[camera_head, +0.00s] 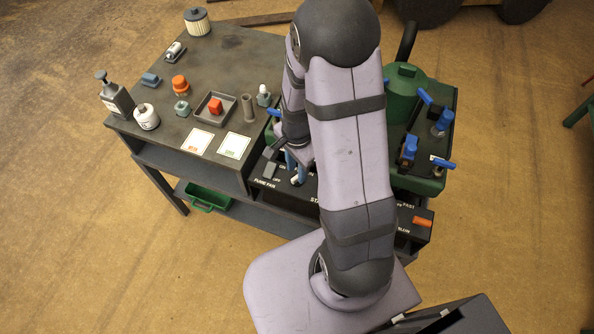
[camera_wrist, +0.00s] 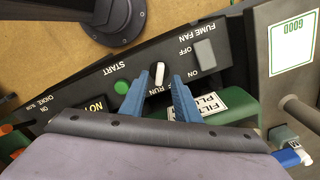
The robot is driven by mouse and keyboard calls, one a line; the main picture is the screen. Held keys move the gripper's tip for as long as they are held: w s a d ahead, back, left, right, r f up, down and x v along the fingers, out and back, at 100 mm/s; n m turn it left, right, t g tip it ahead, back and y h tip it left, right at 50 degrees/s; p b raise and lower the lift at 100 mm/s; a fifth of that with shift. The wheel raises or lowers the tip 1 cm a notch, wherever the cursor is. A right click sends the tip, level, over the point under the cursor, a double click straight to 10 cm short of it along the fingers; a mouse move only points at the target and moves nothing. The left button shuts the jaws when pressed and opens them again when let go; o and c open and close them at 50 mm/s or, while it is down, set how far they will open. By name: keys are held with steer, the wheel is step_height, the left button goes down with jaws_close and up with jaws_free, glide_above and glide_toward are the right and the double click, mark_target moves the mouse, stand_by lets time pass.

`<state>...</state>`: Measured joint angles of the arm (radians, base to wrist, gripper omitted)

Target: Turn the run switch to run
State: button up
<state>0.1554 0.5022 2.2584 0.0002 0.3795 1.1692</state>
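The run switch is a small white knob (camera_wrist: 157,75) on a dark panel (camera_wrist: 75,80). It also shows in the head view (camera_head: 296,180), mostly below my gripper. A RUN label (camera_wrist: 160,92) is printed close to the knob; other labels near it are partly hidden by my fingers. The knob's bar stands nearly upright in the wrist view, tilted slightly; I cannot tell for certain which setting it marks. My gripper (camera_wrist: 161,76) has two blue fingers spread apart, one on each side of the knob. Contact with the knob is not clear.
A green start button (camera_wrist: 121,87) is just left of the left finger. A grey fume fan rocker (camera_wrist: 205,52) lies to the right. In the head view, the workbench (camera_head: 240,55) holds several small parts, and a green machine with blue-handled valves (camera_head: 420,115) stands right of my arm.

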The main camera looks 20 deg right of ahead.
steer(key=shift+r, duration=2.65)
